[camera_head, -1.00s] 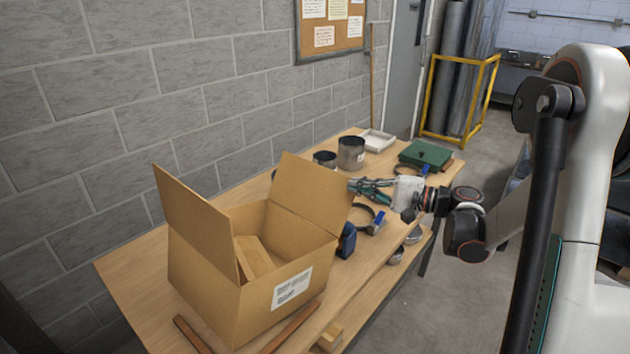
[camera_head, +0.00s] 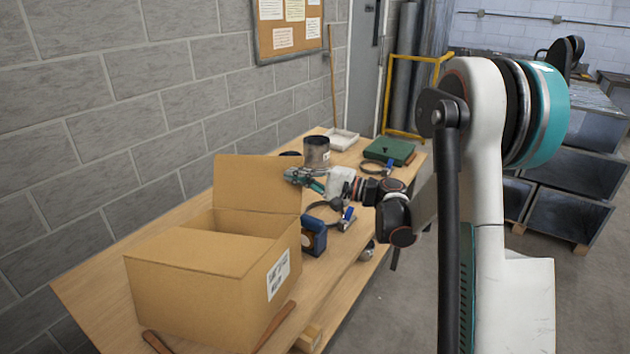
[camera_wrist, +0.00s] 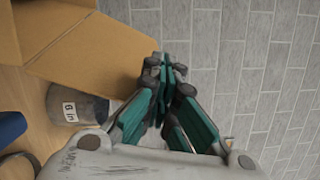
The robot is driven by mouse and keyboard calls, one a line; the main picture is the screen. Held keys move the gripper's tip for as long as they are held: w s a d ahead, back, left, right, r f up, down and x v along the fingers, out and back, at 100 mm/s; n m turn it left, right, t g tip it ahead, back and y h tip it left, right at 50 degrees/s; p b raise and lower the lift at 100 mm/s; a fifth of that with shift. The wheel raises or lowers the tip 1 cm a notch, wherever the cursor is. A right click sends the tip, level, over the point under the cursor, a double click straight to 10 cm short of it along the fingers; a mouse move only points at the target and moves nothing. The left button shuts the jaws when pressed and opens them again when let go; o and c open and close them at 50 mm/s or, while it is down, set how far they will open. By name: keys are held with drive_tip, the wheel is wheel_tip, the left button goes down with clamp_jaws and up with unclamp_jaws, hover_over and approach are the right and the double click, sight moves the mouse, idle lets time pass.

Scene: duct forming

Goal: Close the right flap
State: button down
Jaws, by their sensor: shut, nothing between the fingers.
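The cardboard box (camera_head: 200,300) stands on the near part of the workbench, its white label facing right. Its left flap (camera_head: 198,248) lies flat over the near part of the opening. The right flap (camera_head: 258,184) stands upright at the far right side, and part of the opening shows in front of it. My gripper (camera_head: 296,176) is shut and empty, at the flap's upper right edge. In the wrist view, the gripper (camera_wrist: 165,70) is just right of the cardboard flap (camera_wrist: 95,50); I cannot tell whether they touch.
A metal can (camera_head: 316,151) stands beyond the flap and also shows in the wrist view (camera_wrist: 75,104). A blue tool (camera_head: 314,236) sits right of the box. A green case (camera_head: 388,150) and a white tray (camera_head: 342,139) are farther back. A block wall (camera_head: 120,120) runs behind.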

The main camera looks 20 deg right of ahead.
drive_tip(key=shift+s+a+r, duration=0.25)
drive_tip(key=shift+s+a, duration=0.25)
drive_tip(key=shift+s, duration=0.05)
drive_tip(key=shift+s+a+r, duration=0.25)
drive_tip(key=shift+s+a, duration=0.25)
drive_tip(key=shift+s+a+r+n, duration=0.25)
drive_tip(key=shift+a+n, duration=0.15)
drive_tip(key=shift+s, duration=0.1)
drive_tip(key=shift+s+a+r+n+p, duration=0.25)
drive_tip(key=shift+s+a+n, duration=0.15)
drive_tip(key=shift+a+n, duration=0.2)
drive_tip(key=shift+s+a+r+n+p, duration=0.1)
drive_tip(key=shift+s+a+r+n, duration=0.1)
drive_tip(key=shift+s+a+n, duration=0.3)
drive_tip(key=shift+w, duration=0.2)
idle(0.8)
